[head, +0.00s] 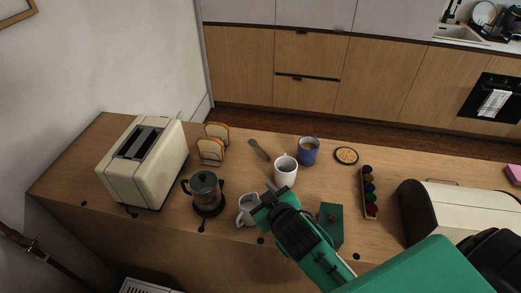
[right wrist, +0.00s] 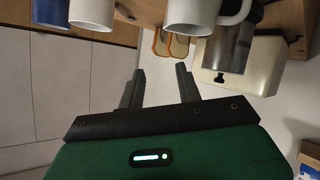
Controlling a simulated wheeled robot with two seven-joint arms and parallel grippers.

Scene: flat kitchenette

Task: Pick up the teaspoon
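The grey teaspoon (head: 259,149) lies on the wooden counter, behind and left of the white mug (head: 286,174), with bare counter around it. My right gripper (head: 272,194) is in front of the white mug and beside a small white jug (head: 246,210), short of the teaspoon. In the right wrist view its two fingers (right wrist: 160,73) stand apart with nothing between them. My left gripper is not in view.
A blue mug (head: 308,152) stands right of the teaspoon. Toast in a rack (head: 211,150), a coffee press (head: 206,192) and a toaster (head: 150,175) stand left. A green box (head: 331,221), a coaster (head: 346,155) and a pod holder (head: 366,195) are right.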

